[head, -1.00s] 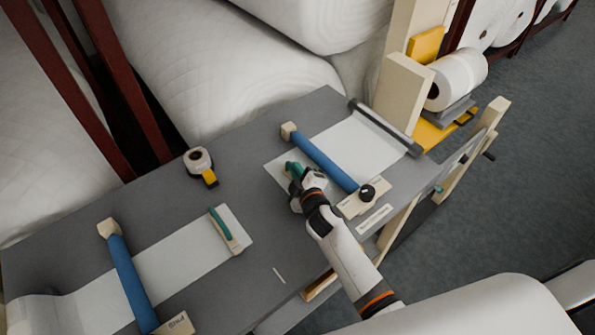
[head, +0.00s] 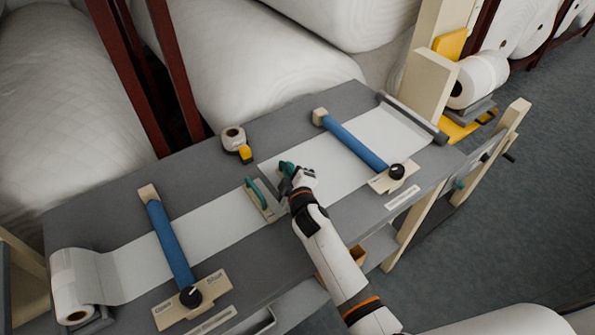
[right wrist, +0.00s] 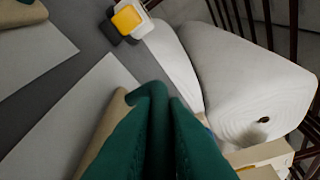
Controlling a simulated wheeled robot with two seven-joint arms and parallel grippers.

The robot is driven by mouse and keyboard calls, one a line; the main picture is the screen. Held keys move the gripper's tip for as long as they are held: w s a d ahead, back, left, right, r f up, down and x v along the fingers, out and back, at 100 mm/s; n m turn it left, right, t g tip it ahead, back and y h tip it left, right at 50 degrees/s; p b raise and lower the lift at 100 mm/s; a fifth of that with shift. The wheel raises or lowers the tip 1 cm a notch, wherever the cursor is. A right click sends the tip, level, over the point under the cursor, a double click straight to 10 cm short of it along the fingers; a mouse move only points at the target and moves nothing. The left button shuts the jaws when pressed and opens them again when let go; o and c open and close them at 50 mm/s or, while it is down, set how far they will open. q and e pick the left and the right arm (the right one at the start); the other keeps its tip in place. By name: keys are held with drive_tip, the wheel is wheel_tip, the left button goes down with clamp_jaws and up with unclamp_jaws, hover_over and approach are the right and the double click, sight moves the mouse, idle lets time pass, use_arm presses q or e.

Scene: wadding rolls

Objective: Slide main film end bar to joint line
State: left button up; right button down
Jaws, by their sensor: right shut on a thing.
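Two white film sheets lie on the grey table. The right-hand film (head: 345,172), taken as the main film, runs under a blue bar toward the back right. My right gripper (head: 290,178) is shut on the green handle (head: 286,168) of its end bar, at that film's left end. In the right wrist view, dark green shapes (right wrist: 155,130) fill the foreground beside the beige end bar (right wrist: 103,135). The left-hand film (head: 205,225) ends at another beige bar with a green handle (head: 258,193), close left of my gripper. A narrow grey gap separates the film ends. My left gripper is out of view.
Blue bars (head: 170,243) and (head: 350,140) cross the films, each with a black knob at its near end. A tape roll with a yellow part (head: 235,140) stands behind the gap. A white roll (head: 73,285) sits at the left end. Large wadding rolls (head: 270,60) lie behind the table.

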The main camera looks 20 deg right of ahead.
drive_tip(key=shift+s+a+f, duration=0.1)
drive_tip(key=shift+s+a, duration=0.2)
drive_tip(key=shift+a, duration=0.55)
drive_tip(key=c, duration=1.5)
unclamp_jaws()
drive_tip(key=shift+a, duration=0.1)
drive_tip(key=shift+c, duration=0.2)
drive_tip(key=shift+o, duration=0.4)
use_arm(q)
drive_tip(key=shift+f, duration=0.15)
use_arm(e)
drive_tip(key=shift+s, duration=0.1)
